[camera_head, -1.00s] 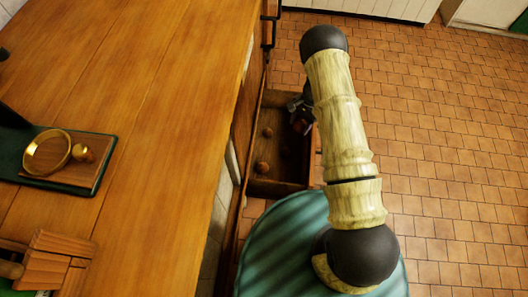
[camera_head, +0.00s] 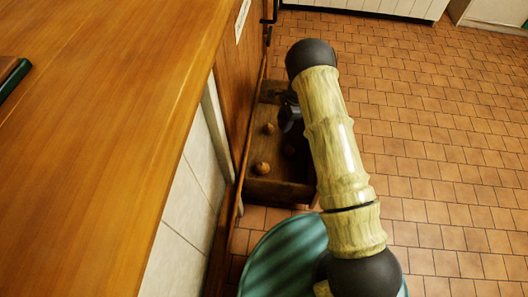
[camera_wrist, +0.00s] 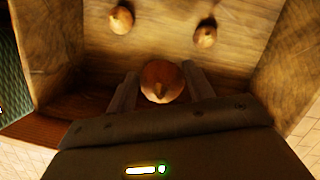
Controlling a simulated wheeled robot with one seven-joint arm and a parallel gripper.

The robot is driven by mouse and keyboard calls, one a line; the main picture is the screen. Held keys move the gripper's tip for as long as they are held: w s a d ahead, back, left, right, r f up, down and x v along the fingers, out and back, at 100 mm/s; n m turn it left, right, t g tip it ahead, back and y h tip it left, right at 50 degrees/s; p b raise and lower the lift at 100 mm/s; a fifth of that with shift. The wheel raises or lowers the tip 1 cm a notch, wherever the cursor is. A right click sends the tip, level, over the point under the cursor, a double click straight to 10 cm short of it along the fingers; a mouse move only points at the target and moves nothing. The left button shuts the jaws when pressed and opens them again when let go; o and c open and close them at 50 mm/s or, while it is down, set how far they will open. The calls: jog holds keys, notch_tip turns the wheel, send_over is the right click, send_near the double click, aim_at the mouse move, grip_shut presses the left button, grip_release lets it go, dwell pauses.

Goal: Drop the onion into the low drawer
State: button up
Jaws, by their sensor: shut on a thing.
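The low drawer (camera_head: 283,191) is pulled open beside the wooden counter, low near the floor. My gripper (camera_wrist: 161,80) is inside or just over it, with a finger on each side of a brown onion (camera_wrist: 162,84), shut on it. Two other onions lie on the drawer's wooden floor: one (camera_head: 268,128) farther back and one (camera_head: 262,168) nearer. Both also show in the wrist view, left (camera_wrist: 121,18) and right (camera_wrist: 205,33). I cannot tell whether the held onion touches the drawer floor.
The wooden counter (camera_head: 110,120) fills the left, with its tiled side (camera_head: 185,210) below. A dark green-edged board (camera_head: 12,75) lies at its left edge. My arm hides the drawer's right side. The tiled floor (camera_head: 450,170) on the right is clear.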

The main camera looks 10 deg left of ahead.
aim_at(279, 123)
jog(key=f+b, duration=0.1)
jog(key=a+f+b, duration=0.1)
jog(key=f+b, duration=0.1)
jog(key=shift+w+a+f+m, duration=0.15)
jog(key=shift+w+m, duration=0.25)
jog(key=shift+w+a+f+b, duration=0.15)
jog(key=shift+a+f+b, duration=0.15)
jog(key=shift+b, duration=0.25)
jog(key=shift+m, duration=0.3)
jog(key=shift+w+a+t, duration=0.1)
jog(key=shift+t, duration=0.2)
jog(key=shift+r, duration=0.1)
notch_tip(279, 123, down, 6)
jog(key=b, duration=0.4)
jog(key=shift+f, duration=0.2)
notch_tip(279, 123, down, 4)
jog(key=b, duration=0.3)
jog(key=shift+r, duration=0.2)
